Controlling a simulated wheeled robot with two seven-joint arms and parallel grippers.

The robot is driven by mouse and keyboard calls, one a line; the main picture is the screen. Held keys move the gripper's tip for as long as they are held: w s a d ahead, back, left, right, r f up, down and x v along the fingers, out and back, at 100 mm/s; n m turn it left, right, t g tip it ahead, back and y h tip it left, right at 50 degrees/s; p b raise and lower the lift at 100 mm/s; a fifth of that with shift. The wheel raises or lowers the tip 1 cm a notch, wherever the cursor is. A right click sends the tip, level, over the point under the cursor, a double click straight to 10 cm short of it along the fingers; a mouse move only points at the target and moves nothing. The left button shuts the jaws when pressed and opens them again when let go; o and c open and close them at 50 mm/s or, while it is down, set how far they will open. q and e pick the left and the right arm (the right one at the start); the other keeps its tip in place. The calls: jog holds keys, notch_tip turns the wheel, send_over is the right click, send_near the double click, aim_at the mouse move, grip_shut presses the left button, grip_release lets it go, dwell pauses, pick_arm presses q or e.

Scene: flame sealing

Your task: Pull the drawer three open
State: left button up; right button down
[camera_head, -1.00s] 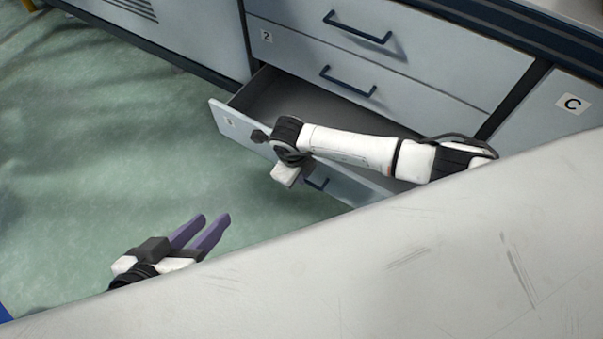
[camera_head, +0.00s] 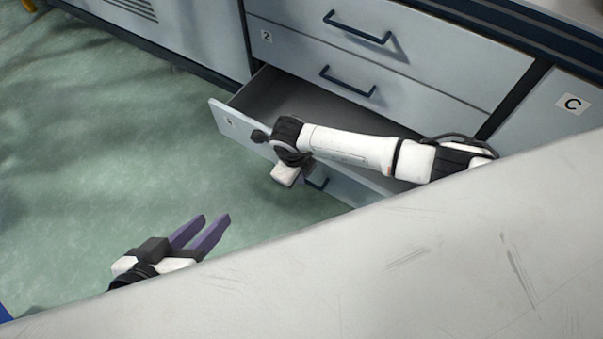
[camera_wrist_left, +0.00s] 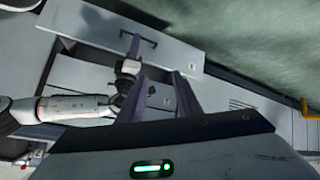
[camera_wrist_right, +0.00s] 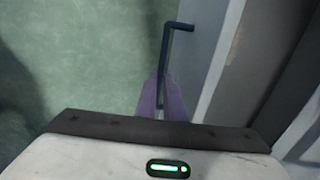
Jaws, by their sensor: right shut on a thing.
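Drawer three (camera_head: 238,122) stands pulled out from the cabinet, under the drawer marked 2, and its inside shows.
Drawer two (camera_head: 300,65), with its own handle (camera_head: 348,82), is shut above. A cabinet marked C (camera_head: 560,110) stands at the right. A pale worktop (camera_head: 400,270) fills the lower right. Green floor (camera_head: 110,130) lies free at the left.

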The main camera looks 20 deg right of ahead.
jog(key=s+a, duration=0.1)
jog(key=s+a+p, duration=0.1)
jog(key=a, duration=0.1)
jog(key=shift+s+a, duration=0.2)
jog(key=shift+s, duration=0.2)
jog(key=c, duration=1.9)
grip_release()
pick_arm(q)
jog(key=shift+s+a+f+y, duration=0.1)
jog(key=shift+a+f+y, duration=0.2)
jog(key=shift+f, duration=0.1)
pick_arm(e)
jog(key=shift+o, duration=0.2)
pick_arm(q)
jog(key=shift+r, duration=0.1)
pick_arm(e)
jog(key=shift+r, duration=0.1)
